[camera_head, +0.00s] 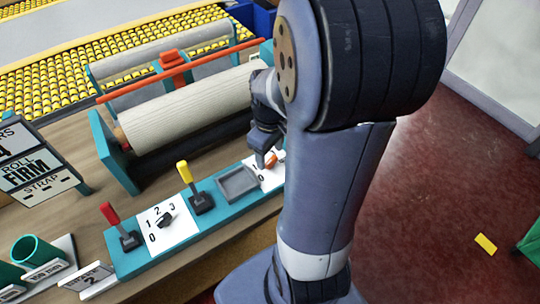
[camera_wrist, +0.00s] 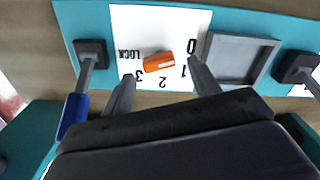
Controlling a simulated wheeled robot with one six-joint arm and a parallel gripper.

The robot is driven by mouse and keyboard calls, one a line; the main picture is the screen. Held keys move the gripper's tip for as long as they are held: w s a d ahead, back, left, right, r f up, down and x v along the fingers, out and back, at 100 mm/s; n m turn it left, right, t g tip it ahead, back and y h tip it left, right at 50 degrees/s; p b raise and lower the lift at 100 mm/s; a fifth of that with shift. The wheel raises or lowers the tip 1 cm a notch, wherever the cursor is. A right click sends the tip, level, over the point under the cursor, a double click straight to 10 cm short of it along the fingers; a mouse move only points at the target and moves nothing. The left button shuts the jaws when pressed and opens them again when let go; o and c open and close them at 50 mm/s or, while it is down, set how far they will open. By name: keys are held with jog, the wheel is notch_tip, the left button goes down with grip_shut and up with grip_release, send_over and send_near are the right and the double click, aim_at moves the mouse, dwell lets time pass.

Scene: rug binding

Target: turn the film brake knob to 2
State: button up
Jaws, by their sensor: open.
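An orange knob (camera_wrist: 159,62) sits on a white dial plate (camera_wrist: 150,25) marked 0, 1, 2, 3 and LOCK, upside down in the wrist view. The knob lies tilted on the dial; I cannot tell which end is its pointer. In the head view the knob (camera_head: 271,160) is partly hidden by my arm. My gripper (camera_wrist: 162,72) is open, with one finger on each side of the knob and visible gaps to it. A black knob (camera_head: 165,220) sits on another white dial marked 0 to 3. No film brake label is readable on either dial.
A red lever (camera_head: 120,229), a yellow lever (camera_head: 190,185) and a grey tray (camera_head: 237,184) share the teal panel. A blue-handled lever (camera_wrist: 76,115) stands close to my gripper's left finger. A large cream roll (camera_head: 185,108) lies behind; a sign (camera_head: 38,170) reads ROLL FIRM.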

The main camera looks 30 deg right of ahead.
jog(key=shift+f, duration=0.95)
jog(key=c, duration=1)
